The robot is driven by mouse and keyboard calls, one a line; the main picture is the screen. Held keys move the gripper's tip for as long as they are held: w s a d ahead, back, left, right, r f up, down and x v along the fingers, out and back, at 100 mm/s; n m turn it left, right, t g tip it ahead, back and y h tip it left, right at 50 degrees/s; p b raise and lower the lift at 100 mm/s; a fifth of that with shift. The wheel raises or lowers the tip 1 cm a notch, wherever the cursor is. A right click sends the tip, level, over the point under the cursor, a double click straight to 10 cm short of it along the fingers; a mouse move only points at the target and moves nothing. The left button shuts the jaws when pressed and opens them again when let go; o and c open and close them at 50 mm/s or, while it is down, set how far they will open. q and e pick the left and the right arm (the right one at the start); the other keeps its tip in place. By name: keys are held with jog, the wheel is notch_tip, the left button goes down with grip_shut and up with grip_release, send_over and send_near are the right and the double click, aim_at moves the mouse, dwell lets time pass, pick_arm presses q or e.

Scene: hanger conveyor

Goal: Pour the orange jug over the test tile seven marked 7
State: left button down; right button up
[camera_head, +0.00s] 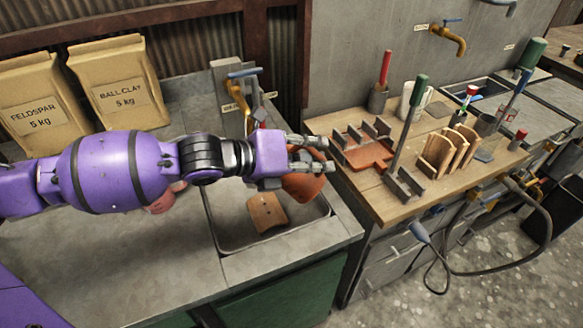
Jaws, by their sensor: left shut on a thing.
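My left gripper (298,165) reaches in from the left and is shut on the orange jug (302,187). It holds the jug above the right side of the sink (225,232). The fingers and hand hide part of the jug, so its exact tilt and spout direction cannot be told. A light brown tile (267,213) lies tilted inside the sink, below and to the left of the jug. No number can be read on it. My right gripper is not in view.
Feldspar (35,105) and ball clay (118,85) bags stand at the back left. A blue-handled tap (243,85) is behind the sink. On the wooden bench (400,208) at right stand a rack with several tiles (448,150) and upright tools. A reddish object (160,203) is partly behind my arm.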

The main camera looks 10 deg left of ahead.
pick_arm(q)
jog(key=shift+r, duration=0.1)
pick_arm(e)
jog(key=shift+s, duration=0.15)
pick_arm(q)
jog(key=shift+a, duration=0.15)
jog(key=shift+h, duration=0.3)
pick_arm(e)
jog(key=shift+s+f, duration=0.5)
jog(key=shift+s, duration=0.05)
pick_arm(q)
jog(key=shift+w+a+r+b, duration=0.1)
jog(key=shift+a+b, duration=0.05)
jog(key=shift+b, duration=0.2)
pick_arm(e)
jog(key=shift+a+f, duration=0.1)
pick_arm(q)
jog(key=shift+r+n, duration=0.1)
jog(key=shift+n, duration=0.2)
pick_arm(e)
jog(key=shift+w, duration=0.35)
